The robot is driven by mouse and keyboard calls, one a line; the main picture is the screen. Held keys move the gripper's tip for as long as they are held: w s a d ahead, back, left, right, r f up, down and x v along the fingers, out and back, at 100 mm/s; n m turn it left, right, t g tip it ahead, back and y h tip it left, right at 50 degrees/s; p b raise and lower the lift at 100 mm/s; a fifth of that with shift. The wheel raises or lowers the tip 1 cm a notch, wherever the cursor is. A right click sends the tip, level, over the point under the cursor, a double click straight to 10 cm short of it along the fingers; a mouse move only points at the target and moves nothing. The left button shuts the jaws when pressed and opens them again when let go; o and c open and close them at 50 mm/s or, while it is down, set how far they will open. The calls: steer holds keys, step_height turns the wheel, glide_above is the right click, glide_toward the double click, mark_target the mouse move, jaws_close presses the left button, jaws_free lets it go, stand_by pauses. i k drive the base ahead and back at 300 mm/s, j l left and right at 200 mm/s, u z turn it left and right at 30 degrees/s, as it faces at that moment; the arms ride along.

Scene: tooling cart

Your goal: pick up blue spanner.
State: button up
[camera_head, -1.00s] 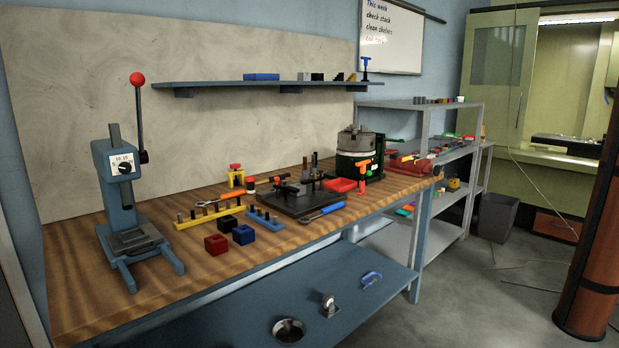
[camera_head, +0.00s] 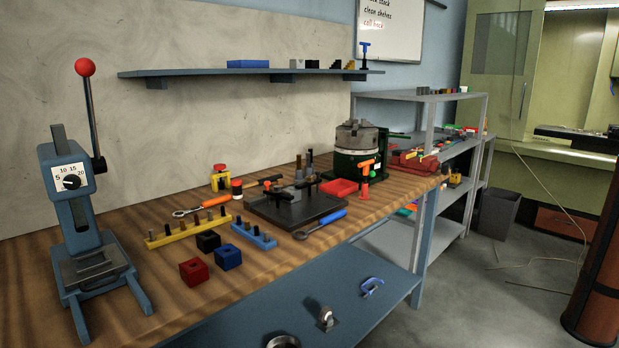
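The blue spanner (camera_head: 321,224) lies on the wooden workbench (camera_head: 170,294), near its front edge. Its blue handle points to the right and away, and its metal ring end is at the left. It lies just in front of a dark fixture plate (camera_head: 298,207). A second spanner with an orange handle (camera_head: 216,201) lies farther left, behind the yellow block strip. My gripper is not in view.
A blue press (camera_head: 80,215) stands at the left. Red (camera_head: 194,271), black (camera_head: 208,241) and blue (camera_head: 228,257) blocks sit left of the spanner. A green-based chuck (camera_head: 358,150) stands behind right. A lower shelf (camera_head: 300,290) juts out below the bench front.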

mark_target(337, 215)
steer(key=i+j+z, duration=0.4)
steer(key=i, duration=0.35)
steer(key=i+j+z, duration=0.35)
steer(key=i+j, duration=0.15)
steer(key=i, duration=0.15)
